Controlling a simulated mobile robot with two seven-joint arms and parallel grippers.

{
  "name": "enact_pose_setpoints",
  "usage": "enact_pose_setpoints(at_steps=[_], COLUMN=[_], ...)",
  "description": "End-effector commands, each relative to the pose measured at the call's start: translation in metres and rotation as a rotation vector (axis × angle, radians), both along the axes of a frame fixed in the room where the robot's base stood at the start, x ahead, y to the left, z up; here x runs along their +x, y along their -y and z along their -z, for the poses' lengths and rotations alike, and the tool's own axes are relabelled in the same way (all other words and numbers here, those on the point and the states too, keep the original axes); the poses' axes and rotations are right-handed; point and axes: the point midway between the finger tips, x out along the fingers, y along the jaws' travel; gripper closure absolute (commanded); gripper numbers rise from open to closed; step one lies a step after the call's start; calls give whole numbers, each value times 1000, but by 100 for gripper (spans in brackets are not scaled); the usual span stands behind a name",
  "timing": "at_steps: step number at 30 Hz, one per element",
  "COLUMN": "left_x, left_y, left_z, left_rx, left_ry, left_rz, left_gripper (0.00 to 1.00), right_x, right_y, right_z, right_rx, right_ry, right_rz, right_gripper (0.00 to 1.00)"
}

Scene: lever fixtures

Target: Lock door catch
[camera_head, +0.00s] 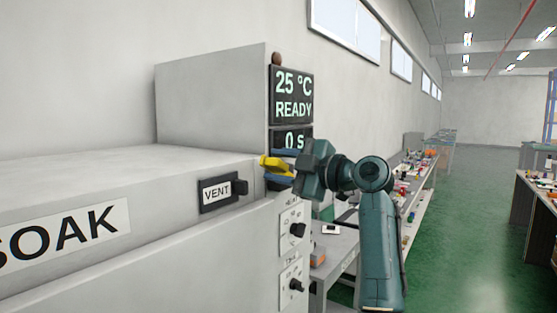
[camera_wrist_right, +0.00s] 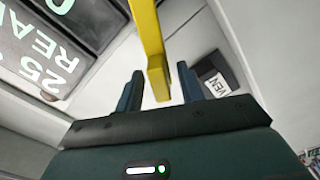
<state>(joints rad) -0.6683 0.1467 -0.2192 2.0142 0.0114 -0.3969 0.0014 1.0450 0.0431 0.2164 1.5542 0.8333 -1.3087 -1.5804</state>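The yellow catch lever (camera_head: 272,162) sticks out at the front corner of the grey SOAK oven, below the display. In the right wrist view the yellow lever (camera_wrist_right: 151,45) comes down from the top edge, its end between my two fingers. My right gripper (camera_head: 280,168) is at the lever, with its dark blue fingers around it. In the wrist view the right gripper (camera_wrist_right: 160,70) is open, with a gap visible between the lever and the fingers. The lever's mount is hidden. My left gripper is not in view.
The display (camera_head: 292,96) reads 25 °C READY, with 0 s below. A VENT label and dark knob (camera_head: 241,187) are left of the lever. Black knobs (camera_head: 297,230) are on the panel below. Benches (camera_head: 420,185) with clutter stand behind; the green floor is open at right.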

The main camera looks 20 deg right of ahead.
Motion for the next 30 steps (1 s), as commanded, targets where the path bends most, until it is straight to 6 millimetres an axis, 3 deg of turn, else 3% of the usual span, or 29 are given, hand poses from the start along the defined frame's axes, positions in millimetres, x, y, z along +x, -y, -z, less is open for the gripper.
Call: enact_pose_setpoints(at_steps=[10, 24, 30], left_x=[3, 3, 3], left_y=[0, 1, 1], left_z=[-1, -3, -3], left_rx=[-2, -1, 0], left_ry=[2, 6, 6], left_rz=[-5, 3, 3], left_gripper=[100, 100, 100], right_x=[4, 4, 4], right_y=[-3, -3, -3], right_z=[1, 1, 1], right_rx=[-1, 0, 0], right_ry=[-1, -2, -2], right_rz=[0, 0, 0], right_gripper=[62, 99, 100])
